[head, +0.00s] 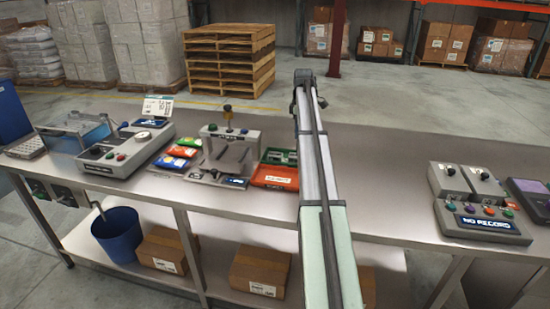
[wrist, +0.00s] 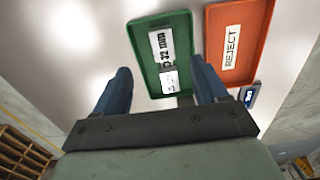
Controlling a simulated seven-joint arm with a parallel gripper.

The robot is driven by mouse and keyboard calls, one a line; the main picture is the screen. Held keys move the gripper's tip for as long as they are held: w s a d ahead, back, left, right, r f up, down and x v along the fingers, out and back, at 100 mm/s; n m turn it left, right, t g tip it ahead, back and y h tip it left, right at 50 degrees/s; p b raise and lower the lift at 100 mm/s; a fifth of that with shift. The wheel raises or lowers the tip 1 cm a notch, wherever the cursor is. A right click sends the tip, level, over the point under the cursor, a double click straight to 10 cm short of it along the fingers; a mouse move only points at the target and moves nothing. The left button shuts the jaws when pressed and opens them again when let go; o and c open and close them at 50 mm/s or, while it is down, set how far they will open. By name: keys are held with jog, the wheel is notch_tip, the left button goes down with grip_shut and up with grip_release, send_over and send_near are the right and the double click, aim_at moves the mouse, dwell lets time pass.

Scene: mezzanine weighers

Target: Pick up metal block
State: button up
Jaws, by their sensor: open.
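In the wrist view, my gripper (wrist: 161,67) is open, with its two dark blue fingers apart and nothing held between them. Past the fingers lies a green tray (wrist: 143,68) with a "32 mm" label. My gripper is not clearly visible there.
A red-orange REJECT tray (wrist: 250,15) adjoins the green one; it also shows in the head view (head: 268,179). A grey press-like device (head: 228,150), several coloured packets (head: 178,151) and a weigher (head: 125,148) stand to the left. A control box (head: 480,226) stands right; the bench between is clear.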

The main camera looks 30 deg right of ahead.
jog(key=s+d, duration=0.1)
jog(key=t+y, duration=0.3)
send_near(275, 154)
jog(key=x, duration=0.3)
jog(key=shift+d+f, duration=0.2)
jog(key=shift+f, duration=0.05)
jog(key=shift+a+x, duration=0.1)
jog(key=shift+x, duration=1.2)
jog(key=shift+a+x, duration=0.15)
jog(key=shift+x, duration=1.1)
jog(key=shift+r, duration=0.1)
jog(key=c, duration=1.2)
